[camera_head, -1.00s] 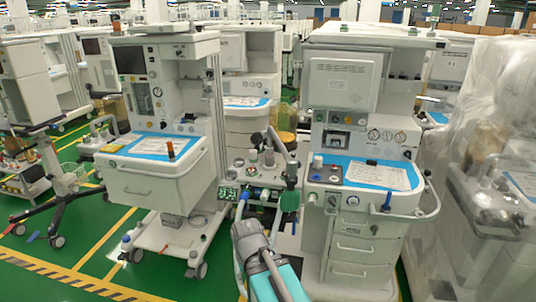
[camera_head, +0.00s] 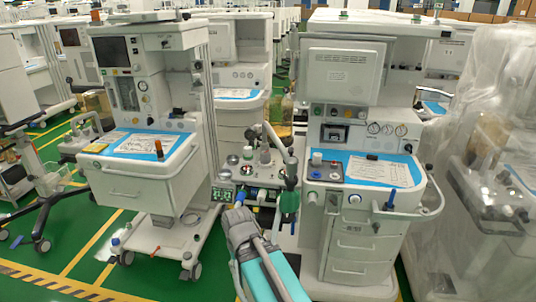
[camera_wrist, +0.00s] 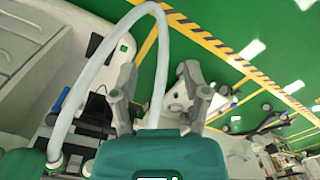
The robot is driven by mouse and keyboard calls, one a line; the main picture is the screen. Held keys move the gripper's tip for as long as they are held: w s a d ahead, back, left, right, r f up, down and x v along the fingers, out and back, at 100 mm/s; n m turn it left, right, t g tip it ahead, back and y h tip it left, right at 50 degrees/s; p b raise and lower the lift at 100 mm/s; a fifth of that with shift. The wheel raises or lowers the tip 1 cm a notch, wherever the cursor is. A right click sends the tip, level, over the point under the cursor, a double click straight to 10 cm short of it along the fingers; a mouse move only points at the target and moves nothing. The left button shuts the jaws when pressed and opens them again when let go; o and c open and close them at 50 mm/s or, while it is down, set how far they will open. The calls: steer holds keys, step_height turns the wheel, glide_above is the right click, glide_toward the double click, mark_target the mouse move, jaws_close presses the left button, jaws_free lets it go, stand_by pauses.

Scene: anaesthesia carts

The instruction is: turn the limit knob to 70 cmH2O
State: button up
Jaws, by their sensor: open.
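In the head view, the right anaesthesia cart (camera_head: 352,262) has a blue-topped shelf with a small control panel (camera_head: 328,170) and a white upright knob (camera_head: 316,158). A middle unit (camera_head: 236,176) with several knobs and fittings stands at its left side. I cannot tell which knob is the limit knob, and no scale is readable. My gripper shows in the wrist view (camera_wrist: 158,72), its two grey fingers spread apart with no knob between them. In the head view my arm rises from the bottom centre, below the middle unit, and the fingertips cannot be made out.
Another cart (camera_head: 150,185) stands at the left, with green floor (camera_head: 75,232) before it. A plastic-wrapped machine (camera_head: 490,150) is close at the right. In the wrist view a pale hose (camera_wrist: 98,65) loops past the fingers. A side rail (camera_head: 436,200) juts from the right cart.

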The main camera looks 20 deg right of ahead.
steer(key=shift+o, duration=1.1)
steer(key=shift+w, duration=0.1)
steer(key=shift+o, duration=0.2)
steer(key=shift+w+d, duration=0.15)
steer(key=shift+w, duration=0.1)
steer(key=n+t+h+p, duration=0.6)
steer(key=n+h, duration=0.6)
steer(key=n, duration=1.2)
glide_toward(268, 153)
steer(key=shift+a+r+t+b, duration=0.1)
steer(key=shift+a+t+b, duration=0.2)
steer(key=shift+a+b, duration=0.65)
steer(key=shift+a, duration=0.2)
steer(key=shift+w+d, duration=0.1)
steer(key=b+x, duration=0.2)
steer(key=x, duration=0.3)
steer(key=b+x, duration=0.2)
steer(key=x, duration=0.4)
steer(key=shift+w+d+f, duration=0.1)
steer(key=shift+d+f, duration=0.1)
steer(key=shift+f, duration=0.15)
steer(key=shift+b+x, duration=0.45)
steer(key=shift+x, duration=0.55)
